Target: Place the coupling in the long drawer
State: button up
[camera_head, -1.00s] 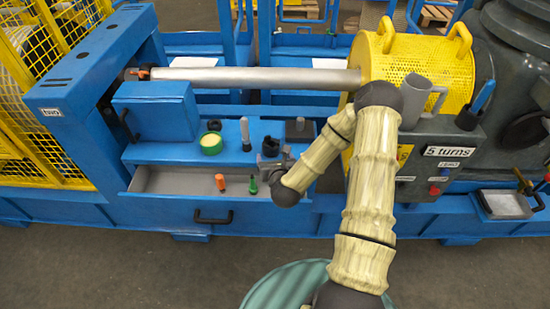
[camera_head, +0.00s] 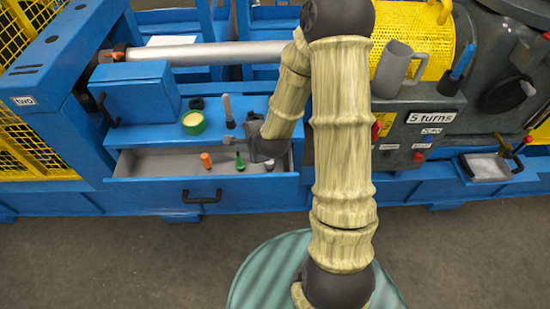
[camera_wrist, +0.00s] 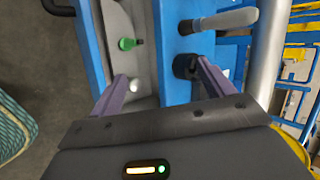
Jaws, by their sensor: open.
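The long drawer (camera_head: 170,163) is pulled open below the blue shelf in the head view. Its grey floor (camera_wrist: 125,35) also shows in the wrist view. A dark, stubby cylindrical piece (camera_wrist: 185,65), perhaps the coupling, stands on the shelf close to the drawer; it also shows in the head view (camera_head: 253,116). A small pale rounded piece (camera_wrist: 133,84) lies lower, at the drawer, between the fingers in the picture; I cannot tell what it is. My gripper (camera_wrist: 162,88) is open above the drawer and shelf edge, with nothing visibly clasped. In the head view my arm partly covers this area.
In the drawer are an orange-handled item (camera_head: 206,160) and a green-handled item (camera_head: 240,162). On the shelf are a green-rimmed yellow roll (camera_head: 193,123), a black ring (camera_head: 197,103) and a pale-handled tool (camera_head: 228,111). A blue box (camera_head: 135,92) stands left.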

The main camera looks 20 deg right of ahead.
jog(key=s+d+r+n+g, duration=0.1)
jog(key=s+r+n+g, duration=0.2)
jog(key=s+r+n, duration=0.2)
jog(key=s+d+r+n+g+h, duration=0.1)
jog(key=s+r+n+g, duration=0.2)
jog(key=s+r+n, duration=0.3)
jog(key=s+n, duration=0.5)
jog(key=n, duration=0.2)
jog(key=shift+s+h, duration=0.3)
jog(key=shift+s, duration=0.05)
